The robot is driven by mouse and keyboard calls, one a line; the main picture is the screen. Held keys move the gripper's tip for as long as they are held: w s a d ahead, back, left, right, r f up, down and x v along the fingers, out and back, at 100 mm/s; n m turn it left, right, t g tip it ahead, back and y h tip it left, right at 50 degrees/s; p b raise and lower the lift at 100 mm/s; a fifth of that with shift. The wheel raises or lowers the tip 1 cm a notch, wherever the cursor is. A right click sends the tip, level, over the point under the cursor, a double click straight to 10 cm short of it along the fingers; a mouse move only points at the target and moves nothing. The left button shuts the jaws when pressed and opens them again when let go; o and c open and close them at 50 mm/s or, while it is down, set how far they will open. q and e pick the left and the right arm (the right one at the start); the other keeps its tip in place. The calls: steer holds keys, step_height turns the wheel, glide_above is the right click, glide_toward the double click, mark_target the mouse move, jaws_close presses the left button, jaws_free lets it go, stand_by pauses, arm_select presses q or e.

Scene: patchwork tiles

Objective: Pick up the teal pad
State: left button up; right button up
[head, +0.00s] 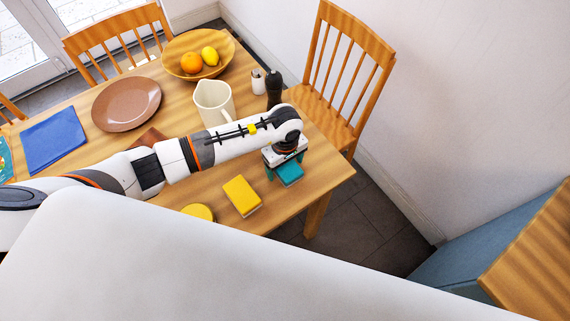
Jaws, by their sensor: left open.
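The teal pad (290,174) lies on the wooden table near its right corner. My left gripper (284,168) points down right over the pad, and its body hides the pad's far part. The left gripper is open, with a finger at the pad's left side. I cannot tell whether the fingers touch the pad. My right gripper is not in view.
A yellow sponge-like block (242,196) and a yellow round thing (198,212) lie left of the pad. A cream pitcher (214,101), a dark pepper mill (274,88), a white shaker (258,81), a brown plate (127,104) and a fruit bowl (226,66) stand behind my arm.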

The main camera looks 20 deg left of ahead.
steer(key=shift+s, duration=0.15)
